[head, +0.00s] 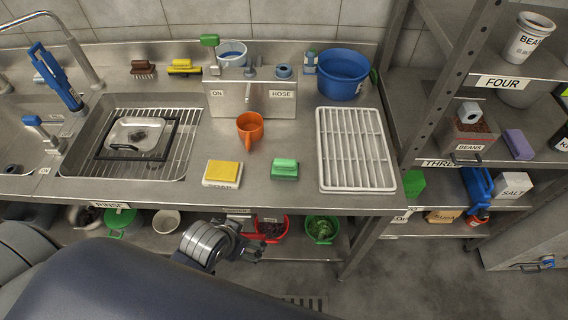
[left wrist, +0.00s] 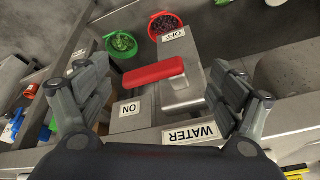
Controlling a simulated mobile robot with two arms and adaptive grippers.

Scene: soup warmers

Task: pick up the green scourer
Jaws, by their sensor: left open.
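A green block that looks like the scourer (head: 285,169) lies on the steel counter, right of a yellow sponge on a white labelled base (head: 222,173). My left gripper (head: 256,251) is low, in front of the counter's front edge and apart from the scourer. In the left wrist view my left gripper (left wrist: 163,95) is open, its fingers spread on either side of a red lever (left wrist: 155,73) on a grey box labelled ON, OFF and WATER. I cannot tell whether the fingers touch it. The scourer is not seen in the wrist view. My right gripper is not in view.
A sink (head: 85,165) is at the left. Red (head: 271,229) and green (head: 321,230) bowls sit below the counter. Shelves (head: 500,100) stand at the right.

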